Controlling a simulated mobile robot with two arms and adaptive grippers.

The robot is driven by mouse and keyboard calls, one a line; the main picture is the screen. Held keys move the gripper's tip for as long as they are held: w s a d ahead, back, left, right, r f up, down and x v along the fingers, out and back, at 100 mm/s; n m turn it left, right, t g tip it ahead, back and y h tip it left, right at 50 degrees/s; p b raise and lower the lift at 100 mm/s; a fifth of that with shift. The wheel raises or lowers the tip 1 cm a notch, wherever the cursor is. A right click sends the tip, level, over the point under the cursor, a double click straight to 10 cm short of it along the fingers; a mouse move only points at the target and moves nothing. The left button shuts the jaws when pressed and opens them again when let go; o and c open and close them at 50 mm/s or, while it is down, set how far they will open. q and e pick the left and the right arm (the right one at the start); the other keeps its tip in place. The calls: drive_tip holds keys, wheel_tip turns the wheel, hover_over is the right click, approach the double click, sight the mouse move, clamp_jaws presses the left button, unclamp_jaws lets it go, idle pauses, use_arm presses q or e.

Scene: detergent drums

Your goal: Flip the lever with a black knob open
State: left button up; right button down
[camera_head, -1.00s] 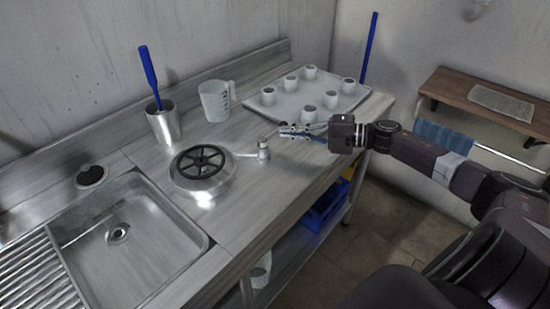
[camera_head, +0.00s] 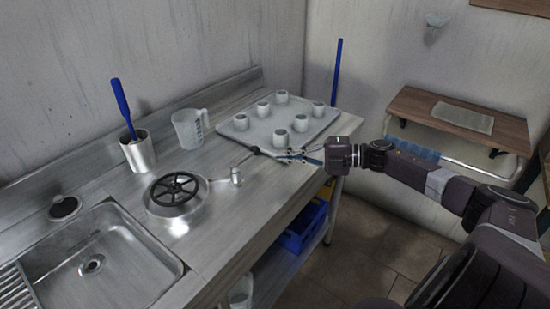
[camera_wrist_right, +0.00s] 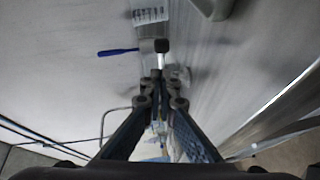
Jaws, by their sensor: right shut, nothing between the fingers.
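The lever's black knob (camera_head: 254,150) shows at the end of a thin rod rising up and right from the small metal valve (camera_head: 236,177). The valve is joined by a short pipe to a round steel lid with a black handwheel (camera_head: 174,188) on the counter. My right gripper (camera_head: 280,156) is shut and empty, just right of the knob and above the counter near the tray. In the right wrist view the black knob (camera_wrist_right: 162,46) appears just beyond the closed fingertips (camera_wrist_right: 160,85); contact cannot be told. My left gripper is out of view.
A tray (camera_head: 240,136) with several white cups stands behind the gripper. A measuring jug (camera_head: 188,130) and a steel cup (camera_head: 138,153) with a blue-handled tool are at the back. The sink (camera_head: 100,262) is at left. Blue crates (camera_head: 303,225) sit under the counter.

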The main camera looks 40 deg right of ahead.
drive_tip(key=s+d, duration=0.2)
drive_tip(key=d, duration=0.2)
drive_tip(key=shift+s+d+r, duration=0.35)
drive_tip(key=shift+s+r, duration=0.05)
drive_tip(key=shift+d, duration=0.2)
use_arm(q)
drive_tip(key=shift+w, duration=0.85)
use_arm(e)
drive_tip(key=shift+s+r, duration=0.1)
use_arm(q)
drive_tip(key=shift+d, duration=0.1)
use_arm(e)
drive_tip(key=shift+d, duration=0.1)
